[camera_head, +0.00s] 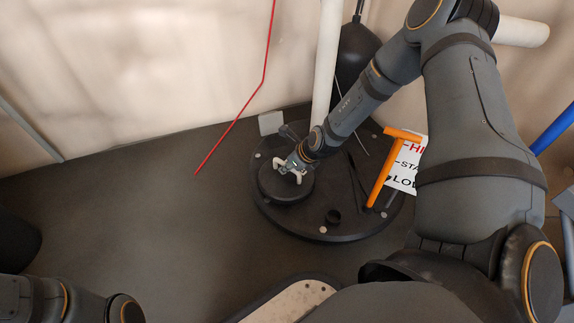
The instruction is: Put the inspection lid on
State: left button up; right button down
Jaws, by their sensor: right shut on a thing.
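The inspection lid (283,189) is a dark round disc with a pale handle on its top. It is at the left part of a large dark round plate (285,224) on the floor. My right gripper (293,171) is shut on the pale handle from above. I cannot tell whether the lid rests flat on the plate or is held a little above it, and what is under it is hidden. Part of my left arm shows at the lower left; its gripper is out of the picture.
An orange T-shaped tool (386,172) stands at the plate's right, before a white sign (411,166) with red and black lettering. A white pipe (326,65) rises behind the plate. A red rod (247,105) leans by the wall.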

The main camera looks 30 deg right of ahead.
jog(key=shift+f, duration=0.85)
jog(key=c, duration=1.3)
grip_release()
